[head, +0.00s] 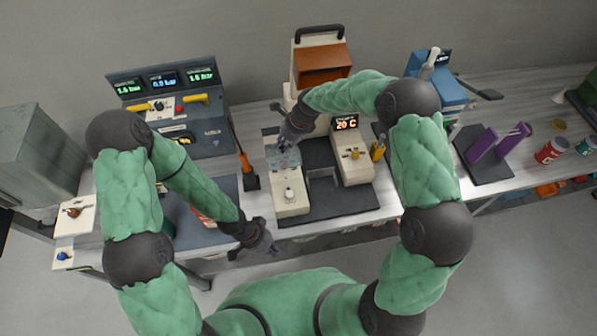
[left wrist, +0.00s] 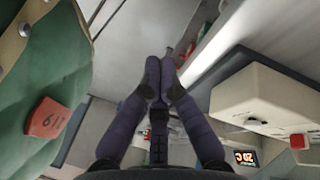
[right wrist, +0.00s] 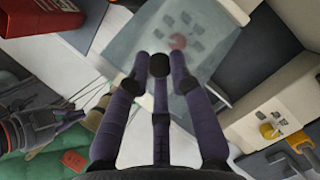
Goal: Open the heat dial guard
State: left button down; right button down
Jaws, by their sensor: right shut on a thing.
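The heat dial guard (head: 286,160) looks like a clear, pale cover on the left part of the white machine in the head view. In the right wrist view the see-through guard (right wrist: 140,42) fills the upper middle, with grey marks and a reddish spot showing through it. My right gripper (head: 290,143) is at the guard, its fingers closed on it; the exact contact is partly hidden. My left gripper (head: 268,246) hangs in front of the bench's edge, away from the guard. In the left wrist view its fingertips (left wrist: 160,62) meet with nothing between them.
A display (head: 345,122) reads 20 C, above a white block with a yellow knob (head: 355,154). A white block with a round knob (head: 290,194) stands in front of the guard. An orange-handled tool (head: 245,162) stands to the left. Purple plates (head: 497,143) stand farther right.

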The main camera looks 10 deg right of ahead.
jog(key=shift+w+d, duration=0.1)
jog(key=shift+w, duration=0.35)
pick_arm(q)
jog(key=w+d+r+m+t+y, duration=0.2)
jog(key=w+d+r+m+t, duration=0.35)
jog(key=m, duration=0.75)
jog(key=w+d+r+m+t+y, duration=0.25)
jog(key=w+d+r+m, duration=0.45)
jog(key=m, duration=0.7)
jog(key=shift+t, duration=0.4)
jog(key=x, duration=1.1)
jog(key=shift+w+d+f, duration=0.15)
jog(key=shift+d+f, duration=0.05)
jog(key=shift+d, duration=0.2)
jog(key=shift+w+r, duration=0.35)
jog(key=shift+r, duration=0.25)
jog(key=shift+w+r, duration=0.35)
jog(key=shift+r, duration=0.25)
jog(key=shift+w+r, duration=0.4)
jog(key=shift+r, duration=0.15)
